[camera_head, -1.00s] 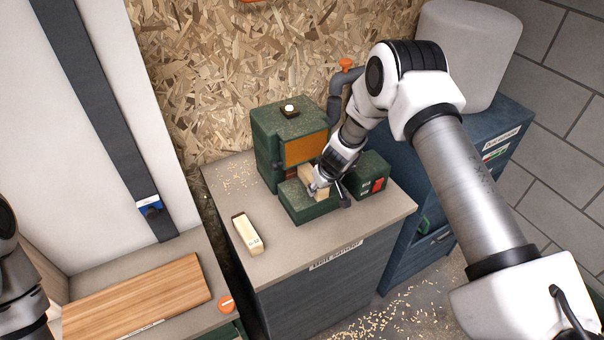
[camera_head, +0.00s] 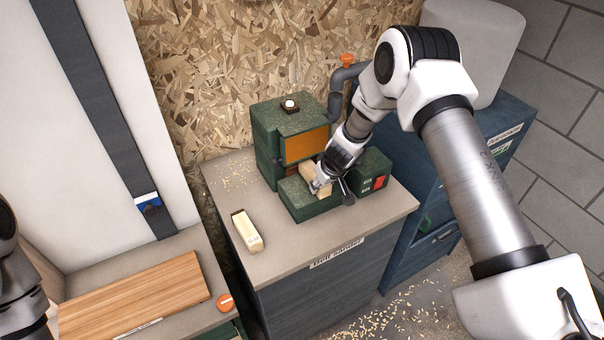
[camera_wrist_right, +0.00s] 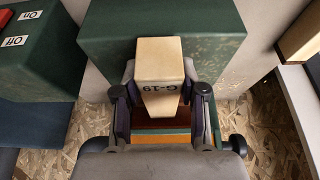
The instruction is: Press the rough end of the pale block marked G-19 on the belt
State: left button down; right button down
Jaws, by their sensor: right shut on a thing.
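The pale block marked G-19 (camera_wrist_right: 160,62) is between the fingers of my right gripper (camera_wrist_right: 160,98), which is shut on it. In the head view the held block (camera_head: 311,177) is in front of the orange belt (camera_head: 306,146) of the green sander (camera_head: 278,125), above its green rest (camera_head: 312,203). My right gripper (camera_head: 322,188) partly covers it there. In the right wrist view the belt (camera_wrist_right: 160,138) shows just beyond the block's narrow-looking end. I cannot tell whether that end touches the belt. My left gripper's fingers are out of view.
Another pale block (camera_head: 247,232) with a dark end lies on the grey bench (camera_head: 275,258) to the left. The green switch box (camera_head: 369,174) with On and Off labels stands right of the rest. A wooden board (camera_head: 135,298) lies on the left bench.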

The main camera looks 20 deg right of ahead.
aim_at(325, 196)
jog(key=shift+s+f+b, duration=0.15)
jog(key=shift+s+b, duration=0.5)
jog(key=shift+b, duration=0.15)
jog(key=shift+s+d+r+b, duration=0.1)
jog(key=shift+s+r+b, duration=0.05)
jog(key=shift+s+b, duration=0.4)
jog(key=shift+s+r+b, duration=0.15)
jog(key=shift+s+b, duration=0.25)
jog(key=shift+s, duration=0.2)
jog(key=s, duration=0.2)
jog(key=s+r+b, duration=0.1)
jog(key=shift+s+d+r, duration=0.15)
jog(key=shift+s, duration=0.2)
